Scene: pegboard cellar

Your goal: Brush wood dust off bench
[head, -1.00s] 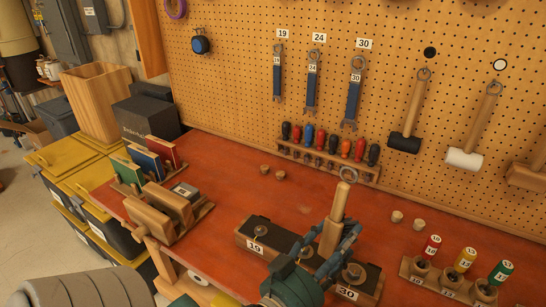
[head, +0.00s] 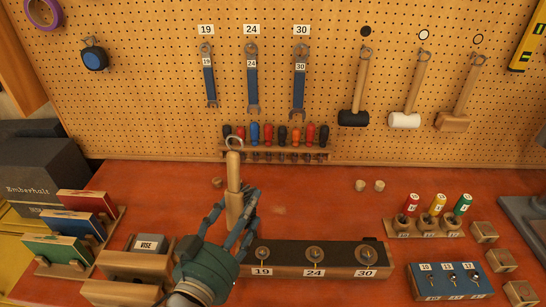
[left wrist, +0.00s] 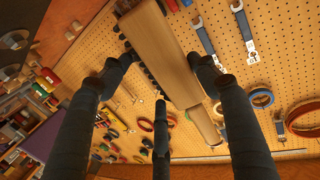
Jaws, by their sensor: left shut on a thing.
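My left gripper (head: 240,208) is shut on a wooden brush (head: 235,206), held upright with its round handle and hanging ring on top. The brush is above the red bench (head: 330,215), left of the black block marked 19, 24 and 30. In the left wrist view my left gripper's fingers (left wrist: 155,78) lie on both sides of the pale wooden brush (left wrist: 165,48). I cannot clearly make out wood dust on the bench. My right gripper is out of view.
The numbered block (head: 338,257) stands close to my gripper. A wooden vise (head: 135,264) and book rack (head: 100,240) are at left. A holder with coloured-topped pieces (head: 425,227) and a blue key board (head: 450,280) are at right. The middle bench is mostly clear.

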